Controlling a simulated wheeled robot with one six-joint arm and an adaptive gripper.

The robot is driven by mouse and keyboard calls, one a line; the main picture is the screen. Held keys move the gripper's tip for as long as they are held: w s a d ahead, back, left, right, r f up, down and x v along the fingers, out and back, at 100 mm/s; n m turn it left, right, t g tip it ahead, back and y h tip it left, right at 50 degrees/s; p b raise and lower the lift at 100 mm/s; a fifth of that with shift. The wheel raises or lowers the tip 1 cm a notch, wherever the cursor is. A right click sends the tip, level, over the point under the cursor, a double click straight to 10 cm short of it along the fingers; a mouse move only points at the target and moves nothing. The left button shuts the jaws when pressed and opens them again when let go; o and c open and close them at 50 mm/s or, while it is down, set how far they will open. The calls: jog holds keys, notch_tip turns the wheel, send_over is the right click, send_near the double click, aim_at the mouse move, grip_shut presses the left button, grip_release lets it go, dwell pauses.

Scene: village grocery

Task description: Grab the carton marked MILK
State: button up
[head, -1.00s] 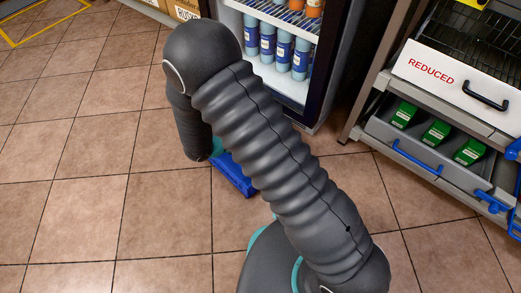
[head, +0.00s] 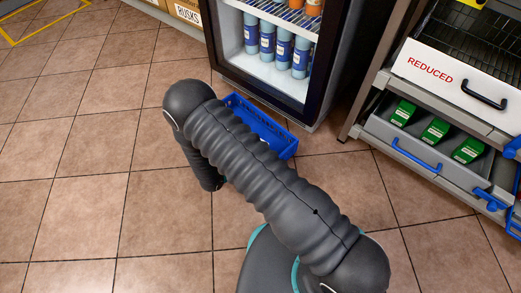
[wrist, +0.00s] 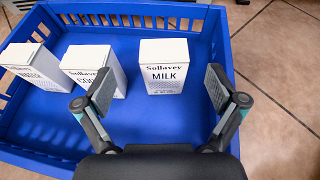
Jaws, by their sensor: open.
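The white carton marked MILK (wrist: 165,75) stands upright in a blue crate in the wrist view, its label facing me. My gripper (wrist: 160,92) is open, with one finger to the left of the carton and one to the right. The fingertips appear nearer to me than the carton, and I see no contact. The blue crate (wrist: 70,122) has slotted walls; in the head view the blue crate (head: 268,124) lies on the floor, partly hidden by my arm. My gripper's fingers are hidden in the head view.
Two other white cartons stand left of the MILK one: a middle carton (wrist: 90,65) and a far-left carton (wrist: 35,65). A fridge with bottles (head: 283,55) stands behind the crate. A rack with a REDUCED drawer (head: 440,75) is at right.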

jog(key=x, duration=0.5)
jog(key=shift+s+d+f, duration=0.15)
jog(key=shift+d, duration=0.1)
jog(key=shift+w+d+f, duration=0.25)
jog(key=shift+w+d, duration=0.05)
jog(key=shift+w, duration=0.25)
jog(key=c, duration=1.5)
